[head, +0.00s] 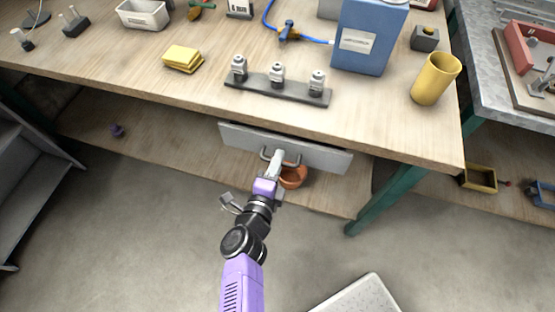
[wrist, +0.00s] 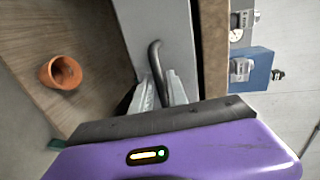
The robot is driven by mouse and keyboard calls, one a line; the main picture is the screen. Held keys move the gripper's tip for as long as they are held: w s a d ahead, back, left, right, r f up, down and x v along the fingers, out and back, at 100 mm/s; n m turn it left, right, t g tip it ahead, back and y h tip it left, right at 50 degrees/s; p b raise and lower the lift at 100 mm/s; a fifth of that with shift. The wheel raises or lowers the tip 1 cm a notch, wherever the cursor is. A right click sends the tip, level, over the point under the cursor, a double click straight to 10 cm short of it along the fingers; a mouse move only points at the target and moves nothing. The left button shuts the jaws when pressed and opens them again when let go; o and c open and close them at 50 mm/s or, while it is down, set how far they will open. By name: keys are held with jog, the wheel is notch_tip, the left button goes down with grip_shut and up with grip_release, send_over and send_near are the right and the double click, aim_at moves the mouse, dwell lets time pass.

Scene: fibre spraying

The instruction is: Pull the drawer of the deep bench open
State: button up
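The drawer (head: 245,136) has a light grey front and sits under the front edge of the deep bench (head: 130,90). Its front looks close against the bench, with no clear opening. A dark bar handle (head: 292,162) stands out from the front. In the wrist view the handle (wrist: 156,60) runs down between the two fingers of my gripper (wrist: 162,88). The fingers are close together on either side of the bar and look shut on it. Their contact is partly hidden. In the head view my gripper (head: 275,163) reaches the handle's left part from the front.
An orange pot (head: 293,178) stands on the lower shelf below the drawer, close to my gripper. A green bench leg (head: 385,200) is at the right. The bench top carries several items, including a yellow cup (head: 436,80). The floor in front is mostly clear.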

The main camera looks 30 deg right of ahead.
jog(key=shift+w, duration=0.1)
grip_shut()
jog(key=shift+f, duration=0.1)
dwell(1.3)
